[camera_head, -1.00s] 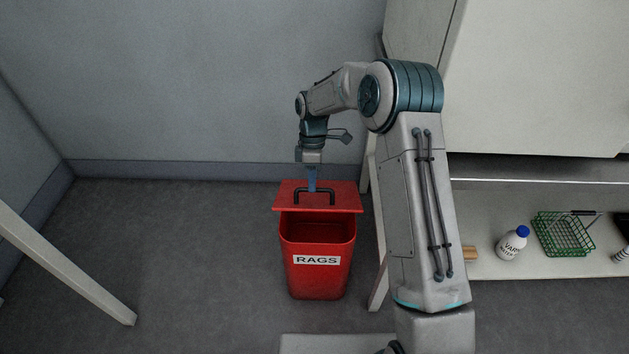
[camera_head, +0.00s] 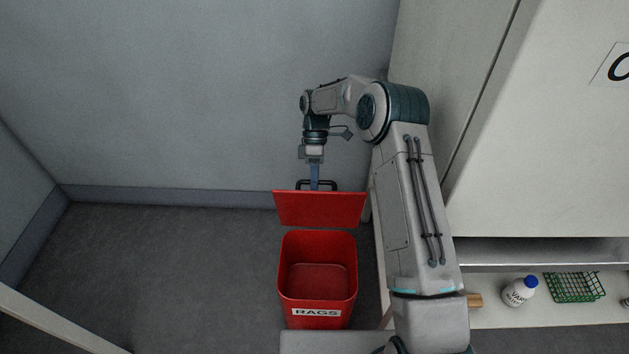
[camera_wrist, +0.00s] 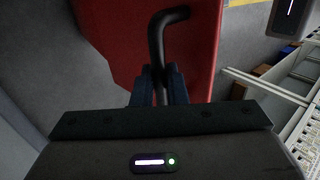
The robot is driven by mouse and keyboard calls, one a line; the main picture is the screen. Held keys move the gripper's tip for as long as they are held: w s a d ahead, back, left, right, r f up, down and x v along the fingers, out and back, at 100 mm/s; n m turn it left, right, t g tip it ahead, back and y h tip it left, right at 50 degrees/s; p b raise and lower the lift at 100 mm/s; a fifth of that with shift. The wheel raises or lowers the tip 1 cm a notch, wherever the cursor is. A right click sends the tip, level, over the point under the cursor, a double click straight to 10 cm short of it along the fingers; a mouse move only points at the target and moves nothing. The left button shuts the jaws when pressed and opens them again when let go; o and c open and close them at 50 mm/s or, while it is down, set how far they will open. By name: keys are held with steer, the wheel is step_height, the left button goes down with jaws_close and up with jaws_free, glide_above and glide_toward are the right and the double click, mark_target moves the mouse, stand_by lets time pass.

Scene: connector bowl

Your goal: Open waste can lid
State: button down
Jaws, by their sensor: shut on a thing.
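The red waste can (camera_head: 318,281), labelled "RAGS", stands on the floor with its inside open to view. Its flat red lid (camera_head: 320,210) is raised above and behind the opening, its underside side facing me. A black handle (camera_head: 330,185) shows at the lid's top edge. My gripper (camera_head: 314,185) points down at the handle, and its fingers are shut on it. In the wrist view the blue fingers (camera_wrist: 160,88) close on the black handle (camera_wrist: 155,40), with the red lid (camera_wrist: 110,40) behind it. The hinge is not clear to see.
A white cabinet (camera_head: 560,120) stands at the right. On its low shelf are a white bottle with a blue cap (camera_head: 519,291) and a green wire basket (camera_head: 574,287). A pale leg or beam (camera_head: 50,322) is at lower left. The floor left of the can is clear.

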steer(key=shift+w+d+f+g, duration=0.1)
steer(key=shift+w+f+g, duration=0.15)
steer(key=shift+w, duration=0.2)
steer(key=shift+w+a+f+g, duration=0.1)
steer(key=shift+w+g, duration=0.2)
steer(key=shift+w, duration=0.2)
steer(key=shift+w+d+f+g, duration=0.1)
steer(key=shift+w+f+g, duration=0.15)
steer(key=shift+w, duration=0.2)
